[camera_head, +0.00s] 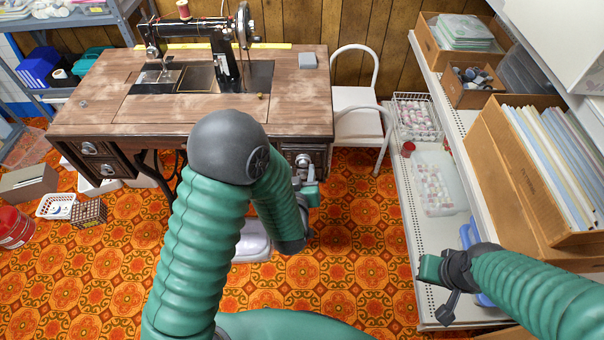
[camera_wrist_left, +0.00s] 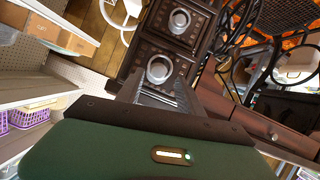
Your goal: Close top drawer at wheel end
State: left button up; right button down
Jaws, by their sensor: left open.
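The wooden sewing table (camera_head: 215,115) carries a black sewing machine (camera_head: 225,55) with its handwheel (camera_head: 243,25) at the right. The top drawer at that end (camera_head: 290,153) shows under the tabletop's right front, partly behind my left arm. The left wrist view, roughly upside down, shows two dark drawer fronts with round pulls; the one nearer the tabletop seems the top drawer (camera_wrist_left: 159,68), the other (camera_wrist_left: 180,20) lies beyond. My left gripper (camera_head: 310,188) is open, close in front of these drawers; contact is unclear. My right gripper (camera_head: 447,300) is at the right, its jaws unclear.
A white chair (camera_head: 358,105) stands right of the table. A shelf unit (camera_head: 420,215) with boxes lines the right side, near my right arm. Baskets, a box (camera_head: 28,185) and a red bucket (camera_head: 14,228) are on the floor at the left.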

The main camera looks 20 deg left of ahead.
pick_arm(q)
jog(key=shift+x, duration=1.25)
jog(key=shift+w+d, duration=0.1)
jog(key=shift+w, duration=0.05)
jog(key=shift+d, duration=0.1)
jog(key=shift+c, duration=0.4)
grip_shut()
